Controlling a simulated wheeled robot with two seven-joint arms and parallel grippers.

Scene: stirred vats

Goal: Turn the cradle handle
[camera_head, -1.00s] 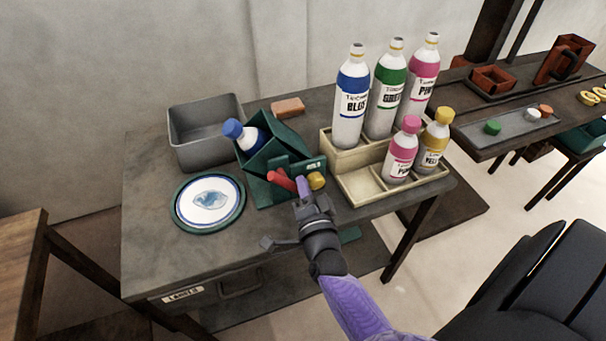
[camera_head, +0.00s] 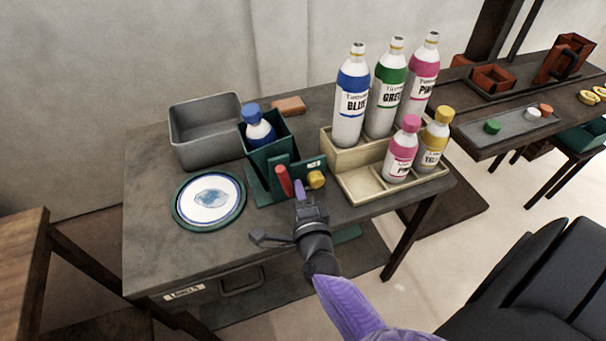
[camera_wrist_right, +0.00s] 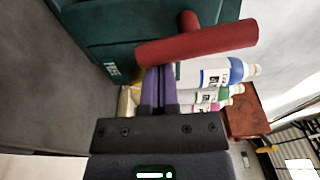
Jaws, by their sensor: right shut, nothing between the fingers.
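My left gripper is not in view.
A grey bin (camera_head: 205,135) and a plate on a green round base (camera_head: 208,201) are left of the cradle. A brown block (camera_head: 289,105) lies behind. A cream rack (camera_head: 345,160) with several bottles stands right. The table's front left is clear.

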